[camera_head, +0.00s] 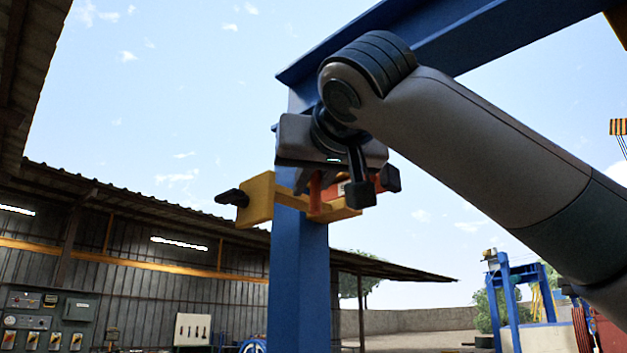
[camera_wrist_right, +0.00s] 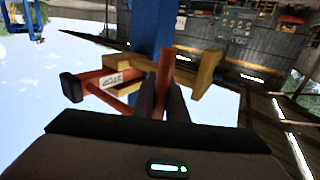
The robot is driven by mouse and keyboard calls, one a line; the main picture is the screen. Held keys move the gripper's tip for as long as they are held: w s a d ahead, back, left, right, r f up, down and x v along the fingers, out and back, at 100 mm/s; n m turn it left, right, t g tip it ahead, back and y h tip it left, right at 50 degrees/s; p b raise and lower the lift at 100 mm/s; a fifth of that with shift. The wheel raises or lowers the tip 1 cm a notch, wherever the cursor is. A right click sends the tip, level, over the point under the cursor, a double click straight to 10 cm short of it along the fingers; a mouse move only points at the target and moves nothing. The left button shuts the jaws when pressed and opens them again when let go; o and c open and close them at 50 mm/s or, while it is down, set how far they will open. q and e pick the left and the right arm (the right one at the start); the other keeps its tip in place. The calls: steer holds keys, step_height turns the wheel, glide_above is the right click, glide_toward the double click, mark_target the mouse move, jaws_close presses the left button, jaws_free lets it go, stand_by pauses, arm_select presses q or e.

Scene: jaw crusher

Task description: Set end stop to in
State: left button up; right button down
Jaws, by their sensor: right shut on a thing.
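The end stop is an orange-red bar with a "STOP" label (camera_wrist_right: 122,79), carried in a yellow bracket (camera_head: 259,199) on a blue post (camera_head: 297,285). A black end piece (camera_wrist_right: 72,87) sits at one end of the bar, and another dark tip (camera_head: 232,198) sticks out past the bracket's far side. A red upright handle (camera_wrist_right: 165,67) rises from it. My right gripper (camera_wrist_right: 168,98) is at the handle, with its fingers shut on it. In the head view the gripper and wrist hide part of the bar and handle. My left gripper is not in view.
A blue beam (camera_head: 450,38) runs above my right arm, close to it. A corrugated shed (camera_head: 140,270) with a control panel (camera_head: 47,318) stands behind at left. Open sky lies left of the post. Another blue frame (camera_head: 508,300) stands far right.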

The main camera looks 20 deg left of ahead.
steer(key=c, duration=1.8)
jaws_free()
steer(key=shift+d, duration=0.15)
steer(key=shift+o, duration=0.2)
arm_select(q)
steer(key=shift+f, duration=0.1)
arm_select(e)
steer(key=shift+s, duration=0.15)
